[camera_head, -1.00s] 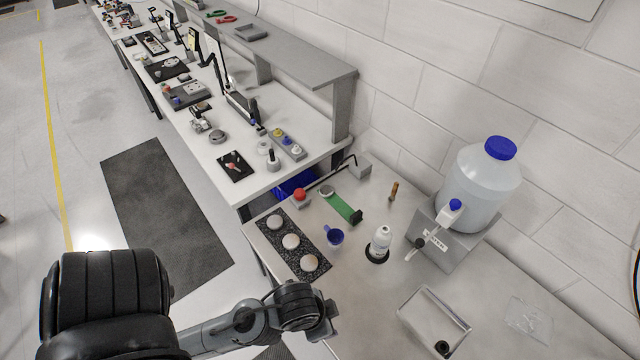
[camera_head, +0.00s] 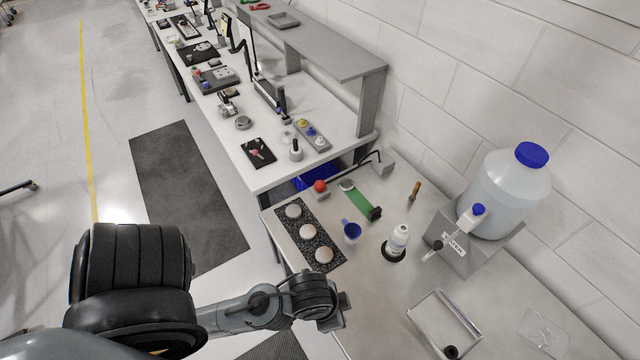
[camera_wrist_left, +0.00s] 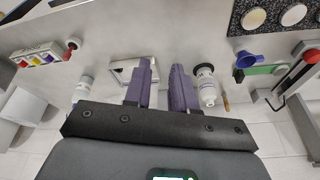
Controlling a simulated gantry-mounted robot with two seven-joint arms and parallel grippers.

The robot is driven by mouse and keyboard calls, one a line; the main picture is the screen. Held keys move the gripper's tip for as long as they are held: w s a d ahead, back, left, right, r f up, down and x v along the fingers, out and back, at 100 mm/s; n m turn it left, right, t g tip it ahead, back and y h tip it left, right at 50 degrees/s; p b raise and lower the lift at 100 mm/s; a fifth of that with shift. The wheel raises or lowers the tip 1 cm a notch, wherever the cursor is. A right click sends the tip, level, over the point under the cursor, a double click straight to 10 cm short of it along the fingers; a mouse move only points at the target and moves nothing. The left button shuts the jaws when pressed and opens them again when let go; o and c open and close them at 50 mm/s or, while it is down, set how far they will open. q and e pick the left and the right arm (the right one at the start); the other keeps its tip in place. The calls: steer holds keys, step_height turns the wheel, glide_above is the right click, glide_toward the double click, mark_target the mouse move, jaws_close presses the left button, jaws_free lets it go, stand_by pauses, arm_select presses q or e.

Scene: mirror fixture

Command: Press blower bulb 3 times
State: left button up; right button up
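I cannot clearly identify a blower bulb. The closest match is a small red rounded knob (camera_head: 320,186) on a grey base at the bench's back left; a red part (camera_wrist_left: 312,56) also shows at the right edge of the left wrist view. My left gripper (camera_head: 338,305) is over the near left edge of the bench, apart from the red knob. In the left wrist view its purple fingers (camera_wrist_left: 161,68) are spread with an empty gap between them. My right gripper is in neither view.
A speckled black mat (camera_head: 296,234) holds three pale discs. Nearby are a blue cup (camera_head: 351,231), a green strip (camera_head: 360,203), a white bottle (camera_head: 399,238), a metal frame (camera_head: 443,322) and a large jug (camera_head: 508,190). The bench's front right is mostly clear.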

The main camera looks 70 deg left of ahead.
arm_select(q)
jaws_close()
stand_by(1.4)
